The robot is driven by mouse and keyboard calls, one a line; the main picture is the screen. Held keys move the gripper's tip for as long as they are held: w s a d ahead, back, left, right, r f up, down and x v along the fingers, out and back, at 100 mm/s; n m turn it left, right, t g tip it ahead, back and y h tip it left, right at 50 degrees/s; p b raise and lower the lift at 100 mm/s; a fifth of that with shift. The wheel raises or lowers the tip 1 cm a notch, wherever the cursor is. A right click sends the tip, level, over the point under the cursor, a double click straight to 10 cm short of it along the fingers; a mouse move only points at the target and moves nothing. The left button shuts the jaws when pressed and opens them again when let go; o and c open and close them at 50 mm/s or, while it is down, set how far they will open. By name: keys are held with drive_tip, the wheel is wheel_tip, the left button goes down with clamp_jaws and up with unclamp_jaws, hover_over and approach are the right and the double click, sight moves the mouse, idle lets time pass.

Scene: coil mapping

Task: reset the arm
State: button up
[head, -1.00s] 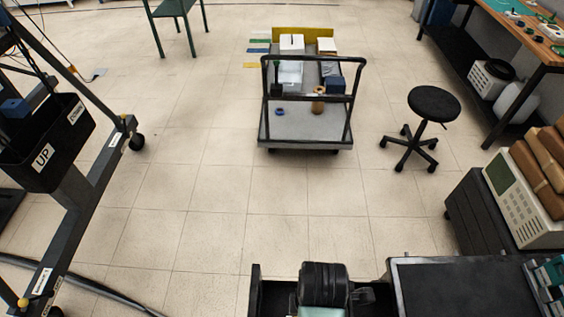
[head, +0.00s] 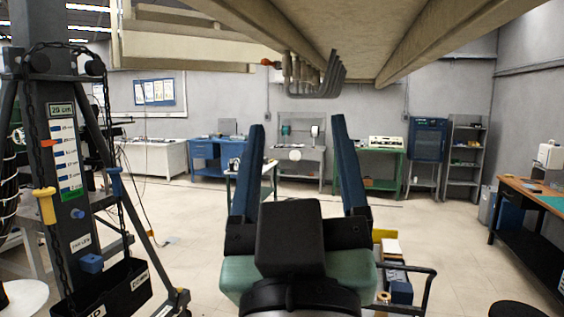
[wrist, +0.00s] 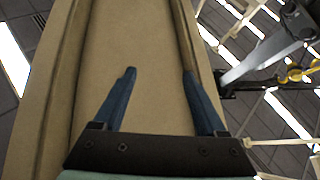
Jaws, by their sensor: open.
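My gripper (head: 297,130) stands upright in the middle of the head view, its two blue fingers wide apart with nothing between them. In the wrist view my gripper (wrist: 160,85) is also open and empty, its fingers pointing up toward a long beige beam structure (wrist: 135,60). That beige structure (head: 350,35) hangs overhead in the head view, above and beyond the fingertips. The fingers look apart from it, but the exact gap is hard to tell.
A dark hoist column (head: 65,150) with chains and a black bin (head: 110,290) stands at left. Several dark hooks (head: 325,75) hang under the beige structure. A cart (head: 425,285) is partly hidden behind my gripper. A wooden bench (head: 530,190) stands at right. Open floor (head: 440,230) lies ahead.

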drive_tip(key=s+a+r+m+t, duration=0.1)
drive_tip(key=s+r+t, duration=0.1)
drive_tip(key=s+r, duration=0.3)
drive_tip(key=shift+a+r+t+y, duration=0.15)
drive_tip(key=shift+r+t+y, duration=0.15)
drive_tip(key=shift+y, duration=0.1)
drive_tip(key=shift+f, duration=0.1)
